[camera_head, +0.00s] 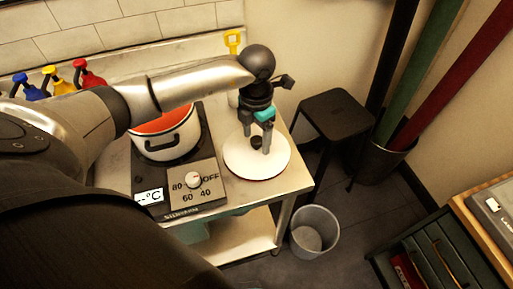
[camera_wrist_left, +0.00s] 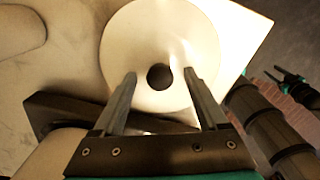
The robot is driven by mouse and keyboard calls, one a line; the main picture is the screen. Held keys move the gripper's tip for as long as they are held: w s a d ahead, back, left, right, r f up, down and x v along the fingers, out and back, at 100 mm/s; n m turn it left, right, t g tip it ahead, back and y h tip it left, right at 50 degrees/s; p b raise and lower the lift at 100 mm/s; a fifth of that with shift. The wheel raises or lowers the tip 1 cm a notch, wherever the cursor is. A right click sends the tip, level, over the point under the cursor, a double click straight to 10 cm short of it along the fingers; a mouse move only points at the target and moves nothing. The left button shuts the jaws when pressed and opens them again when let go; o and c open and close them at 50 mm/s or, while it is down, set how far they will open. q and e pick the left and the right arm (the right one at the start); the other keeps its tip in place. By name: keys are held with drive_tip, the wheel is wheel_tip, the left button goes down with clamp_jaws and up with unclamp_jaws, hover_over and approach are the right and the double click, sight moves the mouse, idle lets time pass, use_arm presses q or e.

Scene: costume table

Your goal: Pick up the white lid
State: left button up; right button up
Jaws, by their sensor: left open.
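The white lid (camera_head: 275,165) is a round disc with a dark knob (camera_head: 256,142) at its middle. It lies on the right end of the metal counter, beside the hot plate. My left gripper (camera_head: 257,150) is above the lid, pointing down, with its fingers apart. In the left wrist view the lid (camera_wrist_left: 160,28) fills the top middle, and the knob (camera_wrist_left: 159,77) shows between the two fingertips of the left gripper (camera_wrist_left: 159,76).
A white pot (camera_head: 172,146) with red contents stands on the hot plate (camera_head: 200,205), left of the lid. Colored bottles (camera_head: 60,83) stand at the back left. A black stool (camera_head: 342,115) and a grey bin (camera_head: 314,232) are right of the counter.

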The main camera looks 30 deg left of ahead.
use_arm(q)
drive_tip(key=shift+c, duration=0.4)
clamp_jaws()
drive_tip(key=shift+r, duration=0.1)
idle(0.8)
